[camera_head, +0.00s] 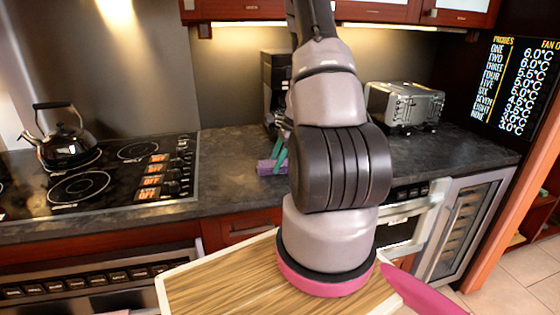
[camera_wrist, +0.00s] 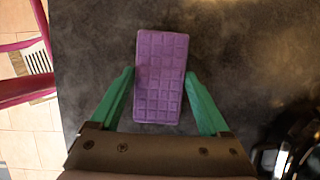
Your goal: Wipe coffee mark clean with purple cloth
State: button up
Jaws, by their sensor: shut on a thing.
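The purple cloth (camera_wrist: 161,98) is a thick rectangular block with a grid pattern, between the green fingers of my gripper (camera_wrist: 160,74) in the wrist view. The gripper is shut on it, one finger at each long side. In the head view the cloth (camera_head: 266,167) shows low over the dark countertop, left of my arm, with the green fingers (camera_head: 280,157) beside it. I cannot tell whether it touches the counter. No distinct coffee mark shows in either view; it may lie under the cloth or behind my arm.
The dark countertop (camera_head: 232,165) is clear between the cloth and the stove (camera_head: 110,175) with its kettle (camera_head: 68,140). A dark coffee machine (camera_head: 274,85) stands behind the cloth. A toaster (camera_head: 404,105) stands to the right. The counter's front edge is close to the cloth.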

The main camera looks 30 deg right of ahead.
aim_at(261, 165)
jog(key=shift+w+a, duration=0.2)
jog(key=shift+a, duration=0.55)
jog(key=shift+w+a, duration=0.2)
jog(key=shift+a, duration=0.6)
jog(key=shift+w+a, duration=0.2)
jog(key=shift+a, duration=0.55)
jog(key=shift+s+d, duration=0.45)
jog(key=shift+d, duration=1.25)
jog(key=shift+s+d, duration=0.5)
jog(key=shift+d, duration=1.15)
jog(key=shift+s+d, duration=0.45)
jog(key=shift+d, duration=1.25)
jog(key=shift+w+a+f, duration=0.1)
jog(key=shift+w+a, duration=0.1)
jog(key=shift+a, duration=0.6)
jog(key=shift+w+a+r, duration=0.1)
jog(key=shift+w+a, duration=0.05)
jog(key=shift+a, duration=0.6)
jog(key=shift+w+a+f, duration=0.1)
jog(key=shift+w+a, duration=0.1)
jog(key=shift+a, duration=0.6)
jog(key=shift+w+a, duration=0.35)
jog(key=shift+a, duration=0.5)
jog(key=shift+w+a, duration=0.3)
jog(key=shift+a, duration=0.5)
jog(key=shift+w+a, duration=0.15)
jog(key=shift+a, duration=0.95)
